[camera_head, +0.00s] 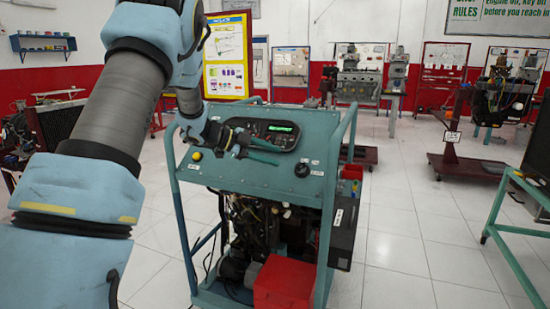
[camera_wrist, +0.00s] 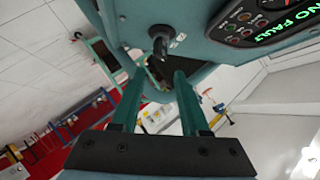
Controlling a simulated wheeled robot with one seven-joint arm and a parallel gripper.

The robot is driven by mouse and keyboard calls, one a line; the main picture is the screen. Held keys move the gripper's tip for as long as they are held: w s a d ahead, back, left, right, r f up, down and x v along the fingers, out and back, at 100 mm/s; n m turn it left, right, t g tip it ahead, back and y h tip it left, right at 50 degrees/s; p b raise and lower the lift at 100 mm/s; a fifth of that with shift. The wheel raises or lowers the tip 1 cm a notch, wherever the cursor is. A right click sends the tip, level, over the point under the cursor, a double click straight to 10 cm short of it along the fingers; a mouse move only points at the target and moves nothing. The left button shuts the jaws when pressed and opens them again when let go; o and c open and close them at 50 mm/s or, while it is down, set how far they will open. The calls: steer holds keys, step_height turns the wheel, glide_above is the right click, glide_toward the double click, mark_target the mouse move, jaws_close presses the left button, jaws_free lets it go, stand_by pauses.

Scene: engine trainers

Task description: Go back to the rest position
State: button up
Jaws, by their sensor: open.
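My gripper (camera_head: 277,155) is in front of the panel of a teal engine trainer (camera_head: 255,180), left of a round black knob (camera_head: 302,170). Its two green fingers are apart with nothing between them. In the wrist view the fingers (camera_wrist: 158,78) point toward the panel's underside edge, and the black knob (camera_wrist: 160,42) shows just beyond and between the tips, apart from them as far as I can tell. My arm reaches in from the left of the head view.
A lit green display (camera_head: 281,128) reads "NO FAULT" in the wrist view (camera_wrist: 287,28). A red box (camera_head: 285,283) sits low on the trainer's frame. A green-framed stand (camera_head: 510,205) is at right. White tiled floor (camera_head: 400,240) is clear between them.

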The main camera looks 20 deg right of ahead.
steer(key=w+a+r+n+t+y+p, duration=0.25)
steer(key=w+a+r+n+t, duration=0.25)
steer(key=w+a+n+t, duration=0.6)
steer(key=s+a+f+n+y, duration=0.1)
steer(key=s+a+n+y, duration=0.2)
steer(key=a, duration=0.3)
steer(key=s+a+n+y, duration=0.2)
steer(key=a+n+y, duration=0.1)
steer(key=a, duration=0.3)
steer(key=s+a+f+n+g+y, duration=0.1)
steer(key=s+a+f+n+g, duration=0.1)
steer(key=s, duration=0.6)
steer(key=s+a+f+n+g+y+p, duration=0.1)
steer(key=s+a+f+n+g+y, duration=0.1)
steer(key=s+a+n, duration=0.3)
steer(key=s+a+f+n+g+y+p, duration=0.1)
steer(key=s+a+n+g, duration=0.2)
steer(key=s, duration=1)
steer(key=shift+a+f+g, duration=0.4)
steer(key=shift+a, duration=0.55)
steer(key=shift+y, duration=0.25)
